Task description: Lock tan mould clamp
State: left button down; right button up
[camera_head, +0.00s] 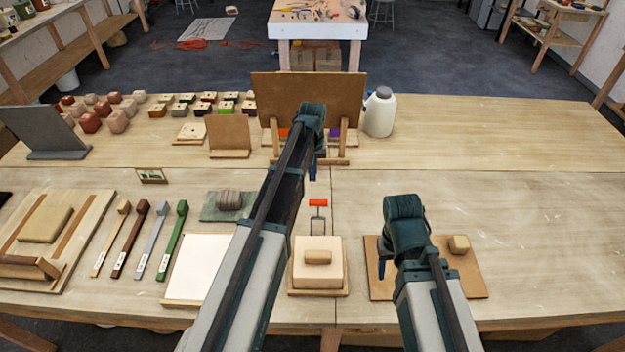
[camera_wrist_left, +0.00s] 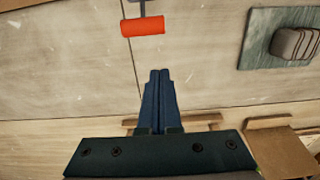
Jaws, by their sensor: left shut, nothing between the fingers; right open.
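The tan mould (camera_head: 318,272) sits on a small wooden board at the front middle of the table, a tan block on its top. Its clamp has a red bar handle (camera_head: 318,202) on a grey metal stem at the mould's far side. The handle also shows in the left wrist view (camera_wrist_left: 142,26). My left gripper (camera_head: 312,177) is shut and empty beyond the handle; its blue fingertips (camera_wrist_left: 160,73) are apart from it. My right gripper (camera_head: 382,270) is over the brown board right of the mould, its fingers partly hidden by its wrist.
A brown board (camera_head: 472,279) with a small tan block (camera_head: 459,244) lies at right. A white panel (camera_head: 197,265) and several coloured handled tools lie at left. A grey stone on a green slab (camera_head: 214,212) is nearby. An upright brown panel (camera_head: 345,95) and white jug (camera_head: 380,115) stand behind.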

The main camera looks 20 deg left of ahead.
pick_arm(q)
notch_tip(320, 180, down, 9)
jog(key=b, duration=0.8)
jog(key=shift+f+b, duration=0.2)
jog(key=shift+b, duration=0.2)
pick_arm(e)
notch_tip(320, 180, down, 9)
jog(key=shift+f, duration=0.2)
notch_tip(320, 180, up, 3)
jog(key=p, duration=0.2)
jog(key=shift+f+p, duration=0.2)
jog(key=shift+p, duration=0.1)
pick_arm(q)
jog(key=s+r, duration=0.1)
jog(key=s+d+r, duration=0.1)
jog(key=s, duration=0.1)
jog(key=shift+r, duration=0.4)
pick_arm(e)
jog(key=shift+r, duration=0.15)
pick_arm(q)
jog(key=shift+s, duration=0.1)
